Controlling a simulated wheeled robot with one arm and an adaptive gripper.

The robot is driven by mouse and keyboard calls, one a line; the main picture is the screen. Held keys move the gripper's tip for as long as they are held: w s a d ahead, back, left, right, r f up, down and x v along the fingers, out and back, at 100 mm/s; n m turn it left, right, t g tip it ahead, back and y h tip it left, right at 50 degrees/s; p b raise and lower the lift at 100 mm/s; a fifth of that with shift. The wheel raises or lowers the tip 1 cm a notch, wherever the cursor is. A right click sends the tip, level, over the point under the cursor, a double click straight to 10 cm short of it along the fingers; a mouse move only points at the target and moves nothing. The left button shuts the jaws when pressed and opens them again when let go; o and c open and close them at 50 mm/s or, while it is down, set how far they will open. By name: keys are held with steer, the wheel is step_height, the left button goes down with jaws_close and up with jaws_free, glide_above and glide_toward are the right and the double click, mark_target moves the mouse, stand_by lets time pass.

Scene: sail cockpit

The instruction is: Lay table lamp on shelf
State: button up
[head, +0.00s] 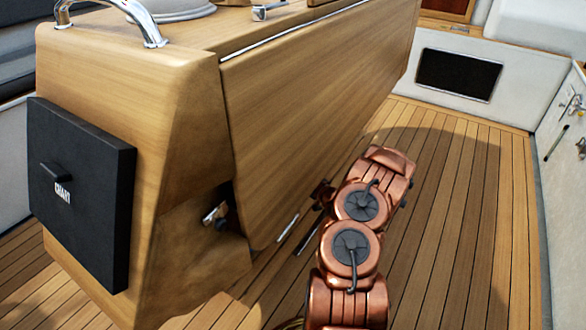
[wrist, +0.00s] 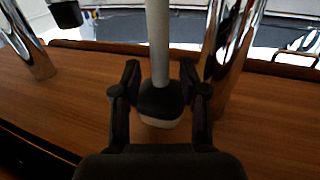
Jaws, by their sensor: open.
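In the wrist view my gripper (wrist: 160,75) is open, with one dark finger on each side of a slim grey upright stem (wrist: 158,40). The stem has a dark lower part (wrist: 160,98) with a pale underside, close between the fingers. It may be the table lamp, but its top is out of view and I cannot be sure. I cannot tell whether the fingers touch it. It is over or on a brown wooden surface (wrist: 60,95). In the head view neither lamp nor gripper can be made out, and no shelf is clearly identifiable.
Shiny chrome posts stand at the left (wrist: 28,42) and close right (wrist: 232,55) of my gripper. In the head view a wooden cockpit table (head: 290,130) with a black CHART box (head: 85,200) is beside my copper arm. The plank floor (head: 470,220) at right is clear.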

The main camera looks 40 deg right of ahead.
steer(key=s+p, duration=0.2)
steer(key=s, duration=0.7)
steer(key=shift+a, duration=0.1)
stand_by(0.3)
